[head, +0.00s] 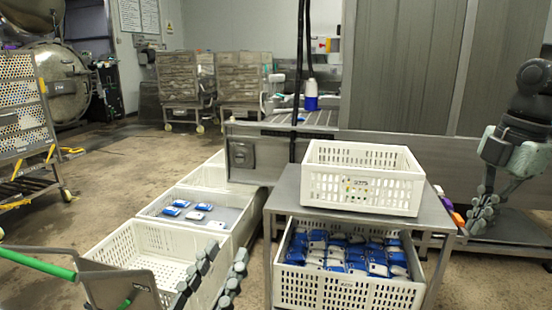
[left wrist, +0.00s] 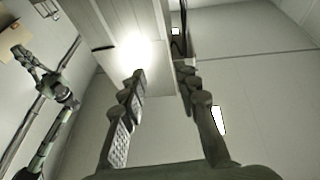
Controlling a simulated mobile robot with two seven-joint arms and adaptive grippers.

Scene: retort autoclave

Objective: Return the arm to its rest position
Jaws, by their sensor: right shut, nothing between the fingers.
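My left gripper (head: 226,254) shows at the bottom of the head view, in front of the floor crates, with its fingers apart and nothing between them. In the left wrist view, the fingers of my left gripper (left wrist: 162,75) point up toward the ceiling and stand apart, with empty space between them. My right gripper (head: 480,220) hangs from my right arm at the right of the head view, fingers down, beside the metal table. It is shut and holds nothing.
An empty white crate (head: 362,207) sits on the metal table (head: 437,216). A crate of blue and white packs (head: 350,290) is below it. Floor crates (head: 137,235) stand left of the table, one with several packs. A green-handled cart (head: 125,285) is at lower left.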

